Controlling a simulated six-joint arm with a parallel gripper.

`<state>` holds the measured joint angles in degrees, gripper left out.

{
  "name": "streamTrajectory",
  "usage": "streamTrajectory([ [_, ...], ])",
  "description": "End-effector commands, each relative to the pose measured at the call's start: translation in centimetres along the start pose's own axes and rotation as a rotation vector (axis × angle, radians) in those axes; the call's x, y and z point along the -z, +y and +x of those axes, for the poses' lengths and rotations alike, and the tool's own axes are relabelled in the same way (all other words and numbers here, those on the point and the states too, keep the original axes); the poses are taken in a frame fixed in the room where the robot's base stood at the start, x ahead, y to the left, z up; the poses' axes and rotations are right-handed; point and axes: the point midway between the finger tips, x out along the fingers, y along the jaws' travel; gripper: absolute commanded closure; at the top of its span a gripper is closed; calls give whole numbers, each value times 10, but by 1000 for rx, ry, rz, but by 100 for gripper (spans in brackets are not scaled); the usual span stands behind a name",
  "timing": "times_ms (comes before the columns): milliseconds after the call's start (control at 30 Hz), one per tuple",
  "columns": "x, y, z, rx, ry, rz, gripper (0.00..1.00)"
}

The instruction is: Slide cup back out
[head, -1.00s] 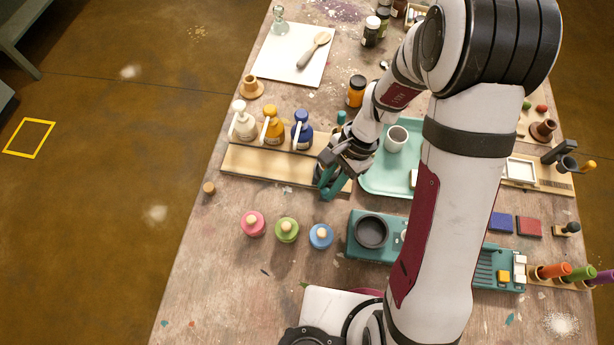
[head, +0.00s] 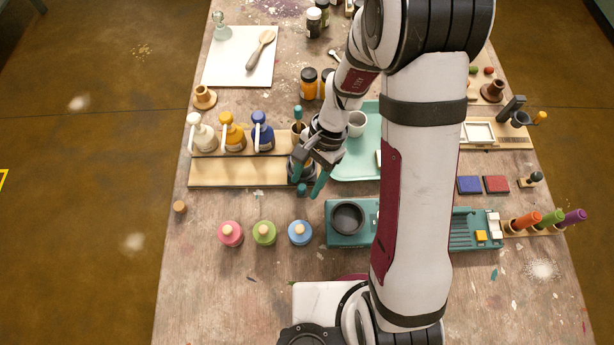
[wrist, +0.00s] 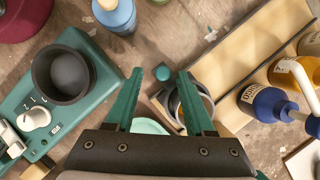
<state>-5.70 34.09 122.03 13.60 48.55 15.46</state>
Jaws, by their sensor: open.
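A grey cup (wrist: 207,106) with a light rim stands at the end of the pale wooden board (wrist: 240,62), partly hidden by one finger in the wrist view. In the head view the cup is mostly hidden behind my gripper (head: 311,190) at the board's right end. My gripper is open, and its two teal fingers show apart in the wrist view (wrist: 155,80). The cup's visible part lies behind and beside the right finger there; I cannot tell whether they touch. A small teal knob (wrist: 164,75) shows between the fingertips.
White (head: 201,135), yellow (head: 233,135) and blue (head: 262,135) pump bottles stand behind the board. Pink, green and blue jars (head: 299,233) stand in front. A teal device with a dark bowl (head: 347,218) is right of them. A teal tray (head: 352,170) holds a white mug (head: 357,124).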

Motion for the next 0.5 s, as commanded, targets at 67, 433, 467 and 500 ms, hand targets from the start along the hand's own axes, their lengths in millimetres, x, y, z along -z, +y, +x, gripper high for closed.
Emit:
streamTrajectory([
  [67,0,0,-1,1,0,0,46],
  [433,1,-2,-75,7,5,0,46],
  [467,1,-1,-84,5,5,0,46],
  [500,1,-1,-96,5,5,1,46],
])
